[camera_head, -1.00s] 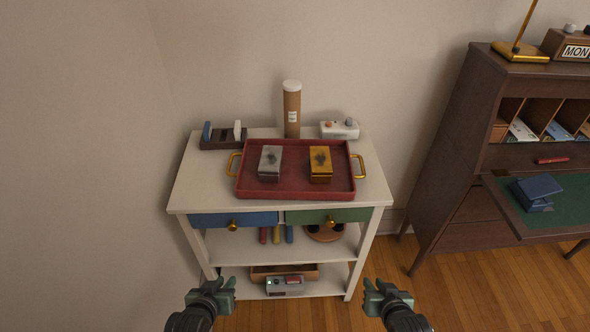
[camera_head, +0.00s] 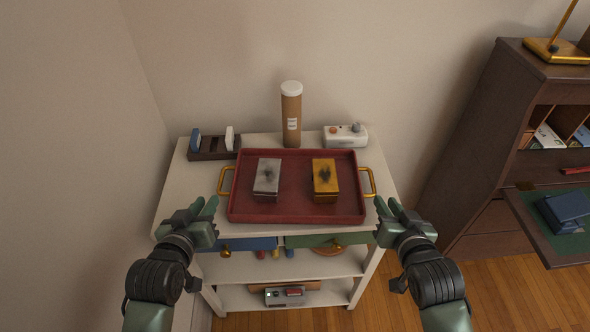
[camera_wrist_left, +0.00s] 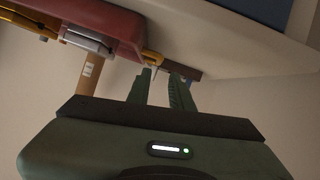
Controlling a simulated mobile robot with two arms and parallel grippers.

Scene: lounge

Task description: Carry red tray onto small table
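The red tray (camera_head: 296,211) lies flat on the top of the white shelf unit (camera_head: 174,200), with a gold handle at each short side. A silver box (camera_head: 267,178) and a gold box (camera_head: 325,180) stand in it. My left gripper (camera_head: 205,210) is open and empty, just in front of and left of the left handle (camera_head: 226,181). My right gripper (camera_head: 385,207) is in front of and right of the right handle (camera_head: 369,182), with its fingers apart. In the left wrist view the tray (camera_wrist_left: 110,22) shows beyond the open fingers (camera_wrist_left: 160,88). I cannot identify a separate small table.
A cardboard tube (camera_head: 291,118), a white device (camera_head: 345,136) and a dark rack (camera_head: 213,148) stand behind the tray. A wooden desk (camera_head: 490,190) stands to the right, with a wall at left. Drawers and lower shelves sit below the top.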

